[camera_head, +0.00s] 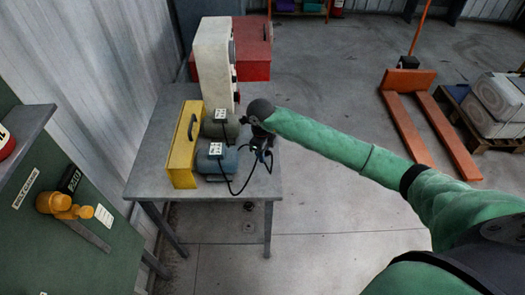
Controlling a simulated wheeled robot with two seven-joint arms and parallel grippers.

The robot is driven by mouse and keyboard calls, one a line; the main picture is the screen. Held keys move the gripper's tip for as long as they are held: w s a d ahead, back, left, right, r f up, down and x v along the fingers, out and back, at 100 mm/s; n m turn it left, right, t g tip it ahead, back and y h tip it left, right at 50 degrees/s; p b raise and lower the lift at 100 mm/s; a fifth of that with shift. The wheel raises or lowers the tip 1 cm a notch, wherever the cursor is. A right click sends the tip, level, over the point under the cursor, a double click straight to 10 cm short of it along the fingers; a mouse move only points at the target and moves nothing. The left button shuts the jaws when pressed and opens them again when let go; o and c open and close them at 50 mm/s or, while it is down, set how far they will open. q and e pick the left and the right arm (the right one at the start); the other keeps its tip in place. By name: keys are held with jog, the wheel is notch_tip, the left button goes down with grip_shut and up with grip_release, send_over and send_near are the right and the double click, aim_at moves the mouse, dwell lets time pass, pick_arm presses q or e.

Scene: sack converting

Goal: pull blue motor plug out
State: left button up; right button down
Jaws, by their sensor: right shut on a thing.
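The blue motor (216,161) sits on the grey table (150,180), at the right of a yellow panel (183,150). A black cable (235,193) loops from its front over the table toward my right gripper. My right gripper (263,146) is at the table's right side, just right of the motor, and is shut on the blue motor plug at the cable. The plug itself is small and mostly hidden by the gripper, so I cannot tell whether it is apart from its socket. My left gripper is out of view.
A grey motor (222,128) stands just behind the blue one. Open floor lies in front.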

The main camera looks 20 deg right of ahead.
aim_at(265, 169)
jog(key=shift+f, duration=0.35)
jog(key=shift+f+b, duration=0.75)
jog(key=shift+f, duration=1.95)
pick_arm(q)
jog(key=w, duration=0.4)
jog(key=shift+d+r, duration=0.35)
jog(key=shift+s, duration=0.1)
pick_arm(e)
jog(key=c, duration=1)
grip_release()
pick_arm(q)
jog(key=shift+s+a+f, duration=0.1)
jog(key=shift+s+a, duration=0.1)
